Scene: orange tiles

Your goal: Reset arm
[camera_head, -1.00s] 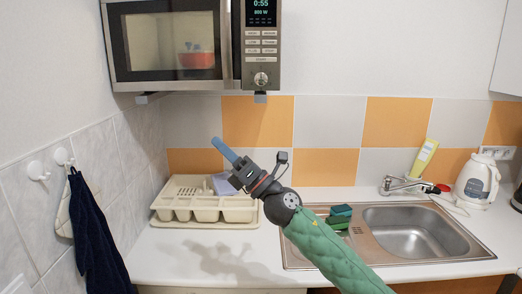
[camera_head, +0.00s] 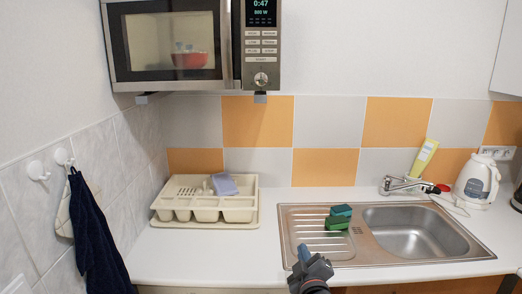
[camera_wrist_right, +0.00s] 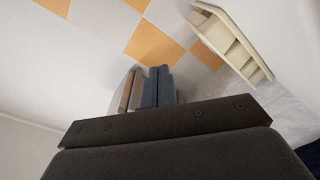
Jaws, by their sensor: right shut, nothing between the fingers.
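My right gripper (camera_head: 304,252) is at the bottom of the head view, over the counter's front edge, just in front of the sink's drainboard. Its fingers are together with nothing between them. In the right wrist view its blue fingers (camera_wrist_right: 158,88) lie close together, pointing toward the tiled wall. Most of my right arm is below the head view. My left gripper is not in view.
A microwave (camera_head: 236,82) with a red bowl (camera_head: 189,60) inside hangs on the wall. A cream dish rack (camera_head: 205,216) stands at left. Green sponges (camera_head: 338,222) lie on the sink's drainboard (camera_head: 312,247). A kettle (camera_head: 476,182) stands right. Counter between rack and sink is clear.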

